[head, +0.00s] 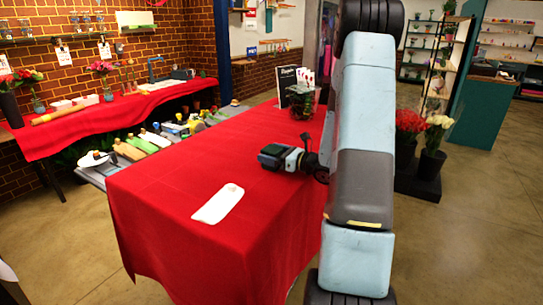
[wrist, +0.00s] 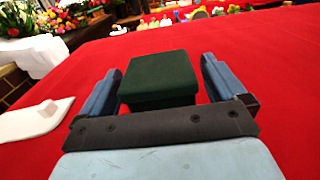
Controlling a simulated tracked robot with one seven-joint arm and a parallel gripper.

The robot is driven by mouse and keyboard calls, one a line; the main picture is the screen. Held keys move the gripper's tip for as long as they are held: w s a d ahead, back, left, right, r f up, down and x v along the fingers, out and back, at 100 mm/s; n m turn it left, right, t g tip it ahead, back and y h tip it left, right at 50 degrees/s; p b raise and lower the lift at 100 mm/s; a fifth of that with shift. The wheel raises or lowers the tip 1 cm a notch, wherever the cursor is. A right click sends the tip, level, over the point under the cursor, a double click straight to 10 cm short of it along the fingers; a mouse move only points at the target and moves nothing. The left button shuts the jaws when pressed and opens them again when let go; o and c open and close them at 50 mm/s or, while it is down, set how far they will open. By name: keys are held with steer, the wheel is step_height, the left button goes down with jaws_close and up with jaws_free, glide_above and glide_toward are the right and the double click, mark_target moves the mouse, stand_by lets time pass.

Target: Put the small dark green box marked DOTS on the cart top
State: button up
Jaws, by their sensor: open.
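A small dark green box (wrist: 158,78) sits on the red-covered table (wrist: 265,70), between my fingers in the wrist view. No marking on it is readable. In the head view a dark block (head: 272,155) at the tip of my gripper appears to be this box. My gripper (wrist: 162,66) is open, with one blue-grey finger on each side of the box. A narrow gap shows on the right; contact on the left is hard to tell. A grey surface (head: 88,173) holding several items stands beyond the table's left edge; I cannot tell whether it is the cart top.
A flat white piece (head: 218,204) lies on the red cloth (head: 165,185), near its front. Flower buckets (head: 430,162) stand on the floor to the right. Much of the cloth is clear.

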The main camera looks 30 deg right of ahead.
steer(key=v, duration=1.1)
steer(key=shift+s+d, duration=0.15)
steer(key=shift+s, duration=0.15)
steer(key=s+a+r+n+g, duration=0.3)
steer(key=s+a+n+g, duration=0.15)
steer(key=a, duration=0.25)
steer(key=s+a+r+n+g, duration=0.3)
steer(key=a+n+g, duration=0.1)
steer(key=a+n, duration=0.25)
steer(key=s+a+r+n+g, duration=0.3)
steer(key=a+r+n+g, duration=0.15)
steer(key=a, duration=0.35)
steer(key=s+r+n+t+h, duration=0.3)
steer(key=s+r+n+h, duration=0.5)
steer(key=s+n, duration=0.5)
steer(key=shift+n+t+h, duration=0.3)
steer(key=shift+n+h, duration=0.05)
steer(key=shift+h, duration=0.65)
steer(key=shift+c, duration=0.5)
